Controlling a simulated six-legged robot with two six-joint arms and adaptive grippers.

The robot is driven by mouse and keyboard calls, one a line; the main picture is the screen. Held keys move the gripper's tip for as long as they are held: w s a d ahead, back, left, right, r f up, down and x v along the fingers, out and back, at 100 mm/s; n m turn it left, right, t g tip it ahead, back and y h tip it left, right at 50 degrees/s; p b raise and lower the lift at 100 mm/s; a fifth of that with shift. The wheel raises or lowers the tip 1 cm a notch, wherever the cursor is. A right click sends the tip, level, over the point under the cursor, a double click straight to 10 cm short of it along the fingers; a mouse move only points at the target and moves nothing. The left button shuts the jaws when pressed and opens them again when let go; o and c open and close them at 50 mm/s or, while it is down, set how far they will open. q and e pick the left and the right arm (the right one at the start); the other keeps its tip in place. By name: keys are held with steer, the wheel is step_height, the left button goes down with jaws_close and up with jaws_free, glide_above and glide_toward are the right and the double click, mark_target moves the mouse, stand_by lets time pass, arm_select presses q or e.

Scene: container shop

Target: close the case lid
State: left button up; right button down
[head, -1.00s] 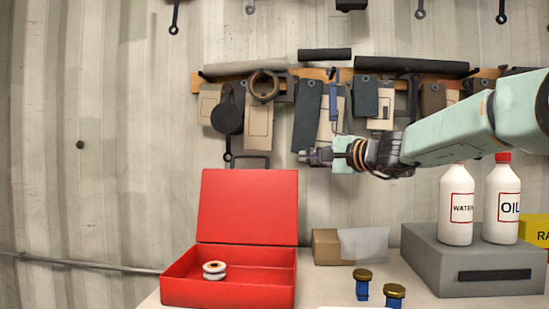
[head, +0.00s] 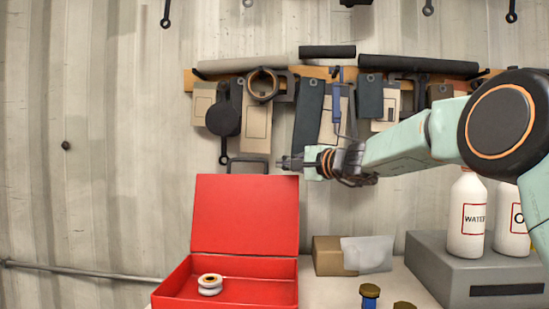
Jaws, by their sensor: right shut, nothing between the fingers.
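The red case (head: 172,296) stands on the table at the lower left of the head view. Its lid (head: 245,215) is open and stands nearly upright at the back. A white spool with an orange-brown centre (head: 210,285) lies inside the case. My right gripper (head: 285,163) is shut and empty, pointing left. In the picture it is just above the upper right corner of the lid; I cannot tell whether it touches or is behind it. My left gripper is not in view.
A cardboard box (head: 327,257) and a pale packet (head: 367,254) lie right of the case. A grey box (head: 432,262) carries white bottles (head: 466,222). Blue bolts with brass tops (head: 369,297) stand in front. Tools hang on the wall rail (head: 230,80) behind.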

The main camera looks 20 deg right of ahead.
steer(key=shift+x, duration=0.8)
steer(key=shift+p+x, duration=0.9)
steer(key=shift+x, duration=0.3)
